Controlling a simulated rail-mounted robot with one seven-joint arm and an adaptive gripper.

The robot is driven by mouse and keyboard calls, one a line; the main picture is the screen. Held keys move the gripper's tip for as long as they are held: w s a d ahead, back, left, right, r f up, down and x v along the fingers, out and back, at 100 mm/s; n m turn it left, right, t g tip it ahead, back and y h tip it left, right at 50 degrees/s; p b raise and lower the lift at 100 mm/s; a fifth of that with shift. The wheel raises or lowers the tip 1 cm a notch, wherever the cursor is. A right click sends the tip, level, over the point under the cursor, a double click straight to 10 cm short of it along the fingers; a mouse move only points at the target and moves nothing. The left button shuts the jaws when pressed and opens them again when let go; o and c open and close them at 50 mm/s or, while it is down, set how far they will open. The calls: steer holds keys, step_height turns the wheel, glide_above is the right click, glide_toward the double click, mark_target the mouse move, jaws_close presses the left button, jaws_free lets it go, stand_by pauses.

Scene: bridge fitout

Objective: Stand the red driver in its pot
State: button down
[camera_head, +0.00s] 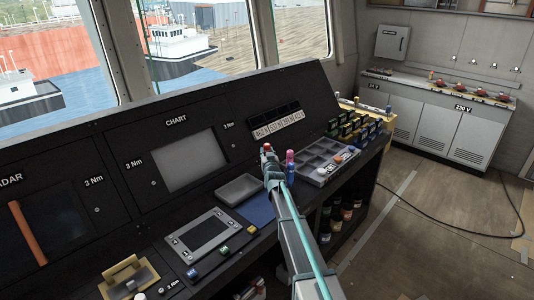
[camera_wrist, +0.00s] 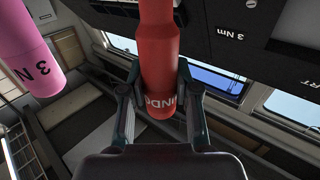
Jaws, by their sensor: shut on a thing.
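My gripper (camera_wrist: 158,100) is shut on the red driver (camera_wrist: 160,45), with one finger on each side of it. The driver has white lettering, partly hidden near the fingers. In the head view the red driver (camera_head: 267,147) shows only as a small red tip at the end of my gripper (camera_head: 269,156), above the console top. A pink driver (camera_head: 290,156) stands upright just right of my gripper, above a blue part (camera_head: 291,174); I cannot tell whether that is a pot. The pink driver also shows at left in the wrist view (camera_wrist: 28,50). No pot for the red driver can be made out.
A grey shallow tray (camera_head: 240,189) and a blue mat (camera_head: 258,209) lie left of my arm. A compartmented tray (camera_head: 327,160) lies right of the pink driver, with several coloured blocks (camera_head: 352,127) behind it. The upright console panel with the chart screen (camera_head: 187,160) rises behind.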

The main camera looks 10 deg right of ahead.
steer(key=shift+f+b, duration=1.5)
steer(key=shift+f, duration=0.35)
steer(key=c, duration=0.8)
jaws_free()
steer(key=shift+o, duration=0.2)
steer(key=s, duration=1.2)
steer(key=shift+a, duration=0.1)
